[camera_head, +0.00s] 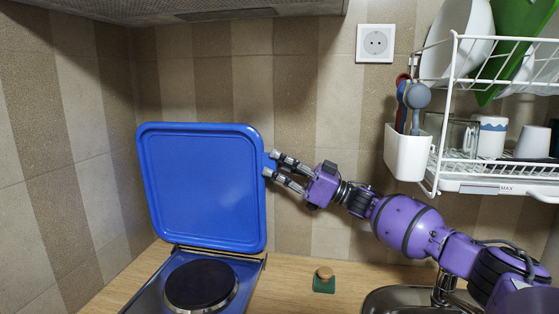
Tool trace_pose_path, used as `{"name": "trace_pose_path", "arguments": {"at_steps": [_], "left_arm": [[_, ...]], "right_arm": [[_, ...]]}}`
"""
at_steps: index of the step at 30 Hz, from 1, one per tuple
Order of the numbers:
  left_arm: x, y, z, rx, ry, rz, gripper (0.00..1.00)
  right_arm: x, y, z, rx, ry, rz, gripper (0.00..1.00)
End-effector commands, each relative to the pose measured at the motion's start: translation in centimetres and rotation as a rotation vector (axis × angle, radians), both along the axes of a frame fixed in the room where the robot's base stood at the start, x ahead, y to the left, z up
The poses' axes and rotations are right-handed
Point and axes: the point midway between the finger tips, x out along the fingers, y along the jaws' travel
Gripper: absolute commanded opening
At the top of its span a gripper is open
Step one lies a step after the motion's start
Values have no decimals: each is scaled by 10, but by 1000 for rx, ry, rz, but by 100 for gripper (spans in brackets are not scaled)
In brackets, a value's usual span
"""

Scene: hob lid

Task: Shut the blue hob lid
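The blue hob lid (203,186) stands upright at the back of the hob, against the tiled wall. The blue hob base (160,291) with a dark round hotplate (201,285) lies in front of it, uncovered. My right gripper (271,164) is at the lid's right edge, by a small blue tab there. Its two fingers are apart, with a gap between them. I cannot tell whether they touch the lid. My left gripper is not in view.
A white dish rack (495,180) with plates, cups and a utensil holder (408,153) hangs at the right. A green block with a wooden knob (324,281) sits on the wooden counter (290,285). A sink (400,300) is at the lower right. A hood (230,10) is overhead.

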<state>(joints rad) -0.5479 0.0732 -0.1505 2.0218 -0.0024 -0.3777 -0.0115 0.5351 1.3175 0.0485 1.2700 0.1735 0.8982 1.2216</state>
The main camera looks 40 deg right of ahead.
Motion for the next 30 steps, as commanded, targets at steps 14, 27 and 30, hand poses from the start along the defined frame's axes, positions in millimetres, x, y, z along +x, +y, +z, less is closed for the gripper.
{"name": "trace_pose_path", "arguments": {"at_steps": [14, 27, 30], "left_arm": [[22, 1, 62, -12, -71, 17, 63], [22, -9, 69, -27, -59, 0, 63], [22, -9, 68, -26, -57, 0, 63]], "right_arm": [[-67, 81, -3, -259, -218, -1, 0], [-102, 126, -32, -423, -341, -3, 0], [-104, 129, -35, -434, -350, -3, 0]]}}
